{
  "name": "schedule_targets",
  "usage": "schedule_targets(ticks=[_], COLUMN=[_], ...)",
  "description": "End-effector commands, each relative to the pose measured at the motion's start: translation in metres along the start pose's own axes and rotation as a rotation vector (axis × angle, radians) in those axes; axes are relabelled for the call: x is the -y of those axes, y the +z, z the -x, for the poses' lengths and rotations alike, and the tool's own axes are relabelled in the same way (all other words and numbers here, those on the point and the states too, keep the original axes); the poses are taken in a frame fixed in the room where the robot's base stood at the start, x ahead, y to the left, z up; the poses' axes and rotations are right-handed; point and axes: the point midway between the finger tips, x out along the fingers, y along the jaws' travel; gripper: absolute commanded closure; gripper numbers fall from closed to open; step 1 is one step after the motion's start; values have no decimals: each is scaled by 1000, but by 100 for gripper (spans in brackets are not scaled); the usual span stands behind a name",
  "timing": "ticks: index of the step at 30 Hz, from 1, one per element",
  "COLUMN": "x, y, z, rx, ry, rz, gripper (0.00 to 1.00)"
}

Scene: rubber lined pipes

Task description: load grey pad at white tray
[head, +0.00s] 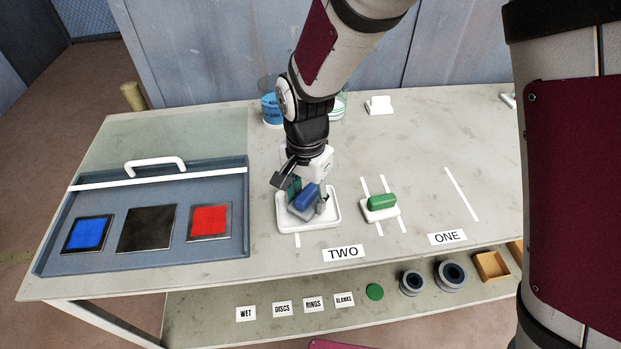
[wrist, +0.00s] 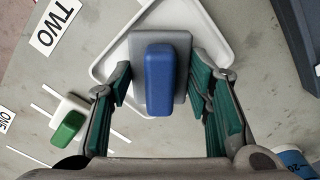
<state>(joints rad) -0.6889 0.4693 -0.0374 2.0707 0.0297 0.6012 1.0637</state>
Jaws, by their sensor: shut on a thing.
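The grey pad (head: 294,210) is a flat grey plate with a blue block handle (head: 307,196) on top. It is at the white tray (head: 312,227), a shallow tray behind the TWO label. My gripper (head: 306,199) points down with its fingers on either side of the pad and is shut on it. In the wrist view the grey pad (wrist: 183,62) is between the green-lined fingers of my gripper (wrist: 160,90), over the white tray (wrist: 226,24). Whether the pad's underside touches the tray floor is hidden.
A green-handled white pad (head: 381,204) stands to the right. A blue-grey tray (head: 165,257) with blue, black and red squares and a white handle is at left. A blue cup (head: 270,110) stands behind my gripper. The table is clear around the ONE label (head: 447,237).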

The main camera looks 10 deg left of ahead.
Motion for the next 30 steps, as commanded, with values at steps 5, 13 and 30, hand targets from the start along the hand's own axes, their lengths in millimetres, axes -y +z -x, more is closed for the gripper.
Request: schedule_targets(ticks=[5,13,30], x=[-1,-1,-1], y=[1,1,1], z=[0,17,59], rx=[2,1,1], ry=[3,1,1], rz=[1,0,-1], gripper=[77,77,77])
